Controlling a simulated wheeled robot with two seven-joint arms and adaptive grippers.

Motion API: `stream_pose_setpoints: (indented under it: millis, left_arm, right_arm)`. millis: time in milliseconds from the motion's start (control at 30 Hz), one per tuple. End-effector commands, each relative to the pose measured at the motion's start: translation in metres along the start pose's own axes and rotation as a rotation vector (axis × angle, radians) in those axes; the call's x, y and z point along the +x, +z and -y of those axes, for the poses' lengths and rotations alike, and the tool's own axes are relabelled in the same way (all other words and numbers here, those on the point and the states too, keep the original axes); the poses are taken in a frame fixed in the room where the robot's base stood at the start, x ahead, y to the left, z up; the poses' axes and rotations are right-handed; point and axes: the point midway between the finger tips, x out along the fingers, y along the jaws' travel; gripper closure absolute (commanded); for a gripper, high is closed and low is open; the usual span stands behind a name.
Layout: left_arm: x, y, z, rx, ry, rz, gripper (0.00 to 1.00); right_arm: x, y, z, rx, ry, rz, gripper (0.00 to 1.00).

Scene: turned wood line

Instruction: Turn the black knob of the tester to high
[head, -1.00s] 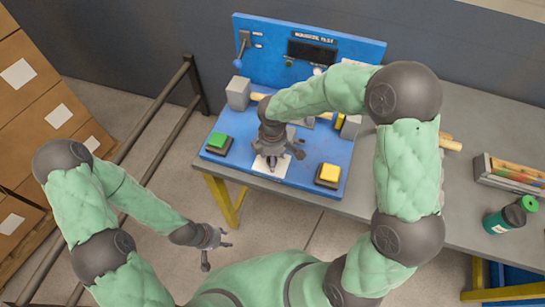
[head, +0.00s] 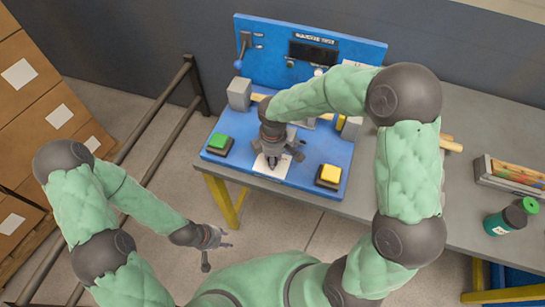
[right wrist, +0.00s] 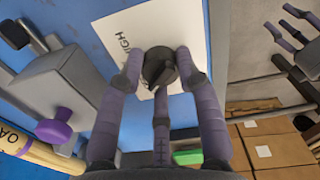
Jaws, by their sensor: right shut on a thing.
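The blue tester (head: 232,172) stands on the bench, with a white dial plate (head: 268,172) at its front. The right wrist view shows the black knob (right wrist: 158,68) on that plate (right wrist: 135,25), with the word HIGH printed beside it. My right gripper (head: 273,160) points down over the plate and hides the knob in the head view. In the right wrist view, its fingers (right wrist: 160,75) are shut around the knob. Which way the knob points is hard to tell. My left gripper (head: 215,248) hangs empty beside the bench, fingers apart.
A green button (head: 219,142) and a yellow button (head: 329,174) flank the plate. Grey blocks (head: 239,93) hold a wooden rod behind it.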

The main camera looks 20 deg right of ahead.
Motion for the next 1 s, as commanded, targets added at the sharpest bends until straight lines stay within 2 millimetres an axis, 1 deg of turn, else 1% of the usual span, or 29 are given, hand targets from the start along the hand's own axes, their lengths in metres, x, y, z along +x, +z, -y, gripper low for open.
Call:
stream_pose_setpoints:
  millis: [267,1000]
  left_arm:
    - [0.001,0.0,0.0,0.0,0.0,0.0,0.6]
    - [0.01,0.0,0.004,0.0,0.0,0.0,0.6]
  right_arm:
    - [0.002,0.002,0.002,0.142,-0.004,0.006,0.98]
    - [0.003,0.002,0.004,0.841,-0.004,0.01,0.98]
